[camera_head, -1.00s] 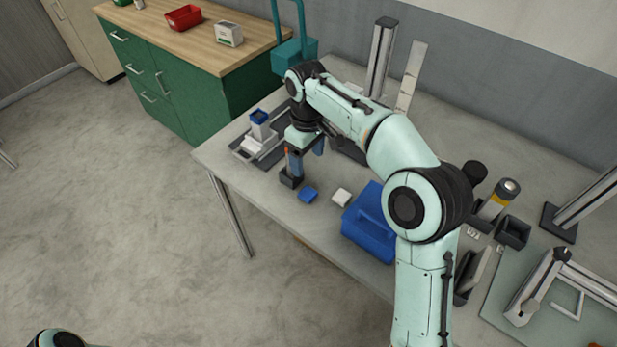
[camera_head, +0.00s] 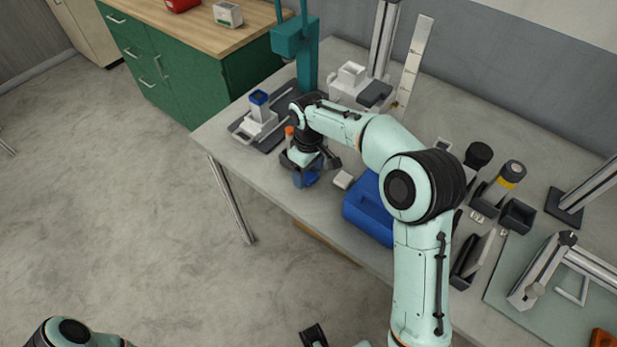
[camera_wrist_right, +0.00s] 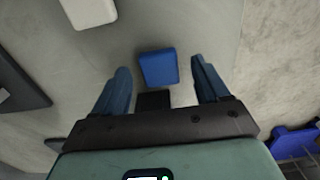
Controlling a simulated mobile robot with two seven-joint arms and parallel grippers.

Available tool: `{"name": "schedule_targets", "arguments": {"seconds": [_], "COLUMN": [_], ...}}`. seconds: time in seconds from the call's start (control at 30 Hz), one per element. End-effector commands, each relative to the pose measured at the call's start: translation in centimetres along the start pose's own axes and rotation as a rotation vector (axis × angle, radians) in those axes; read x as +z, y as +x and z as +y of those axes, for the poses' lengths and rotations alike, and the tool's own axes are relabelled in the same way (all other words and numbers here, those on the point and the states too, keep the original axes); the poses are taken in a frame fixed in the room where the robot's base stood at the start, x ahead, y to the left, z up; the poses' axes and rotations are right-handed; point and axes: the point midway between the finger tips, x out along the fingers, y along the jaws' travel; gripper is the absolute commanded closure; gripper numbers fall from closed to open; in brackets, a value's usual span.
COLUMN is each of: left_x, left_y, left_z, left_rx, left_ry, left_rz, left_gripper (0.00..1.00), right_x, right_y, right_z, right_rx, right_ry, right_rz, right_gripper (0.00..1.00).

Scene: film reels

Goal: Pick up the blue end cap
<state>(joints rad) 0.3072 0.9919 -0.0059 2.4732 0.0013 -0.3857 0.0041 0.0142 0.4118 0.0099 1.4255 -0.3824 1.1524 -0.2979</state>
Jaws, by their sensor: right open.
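The blue end cap (camera_wrist_right: 158,68) lies on the grey table, seen in the right wrist view just beyond and between my right gripper's fingertips. My right gripper (camera_wrist_right: 160,82) is open, with one blue finger to each side of the cap and nothing held. In the head view my right gripper (camera_head: 306,178) points down near the table's front edge. There its blue fingers and the cap blend together, so I cannot tell them apart. The part of my left arm at the lower left shows no clear gripper.
A small white block (camera_head: 343,179) lies close to the right of the gripper, and a blue box (camera_head: 368,208) stands beyond it. A white stand with a blue top (camera_head: 259,112) sits on a dark tray at the left. A teal press (camera_head: 297,45) stands behind.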

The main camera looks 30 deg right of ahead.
Motion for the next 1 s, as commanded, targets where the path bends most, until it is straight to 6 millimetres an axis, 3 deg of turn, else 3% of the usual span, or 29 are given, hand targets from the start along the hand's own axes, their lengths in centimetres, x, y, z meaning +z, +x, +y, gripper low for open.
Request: {"name": "schedule_targets", "arguments": {"seconds": [0.3, 0.47, 0.5, 0.83, 1.0], "left_x": [0.0, 0.0, 0.0, 0.0, 0.0], "left_y": [0.1, 0.1, 0.1, 0.0, -0.2], "left_z": [0.0, 0.0, 0.0, 0.0, 0.1], "left_rx": [0.000, 0.000, 0.000, 0.000, 0.000], "left_ry": [0.000, 0.000, 0.000, 0.000, 0.000], "left_rz": [0.000, 0.000, 0.000, 0.000, 0.001], "left_gripper": [0.57, 0.57, 0.57, 0.57, 0.57], "right_x": [0.0, 0.0, 0.0, 0.0, -0.1], "right_y": [0.6, 0.6, 0.6, 0.3, -1.1], "right_z": [0.0, 0.0, 0.0, 0.0, 0.1], "right_rx": [0.000, 0.000, 0.000, 0.001, 0.002], "right_ry": [0.000, 0.001, 0.001, 0.001, 0.001], "right_rz": [0.000, 0.000, 0.000, 0.001, 0.003], "right_gripper": [0.29, 0.81, 0.85, 0.85, 0.85]}}
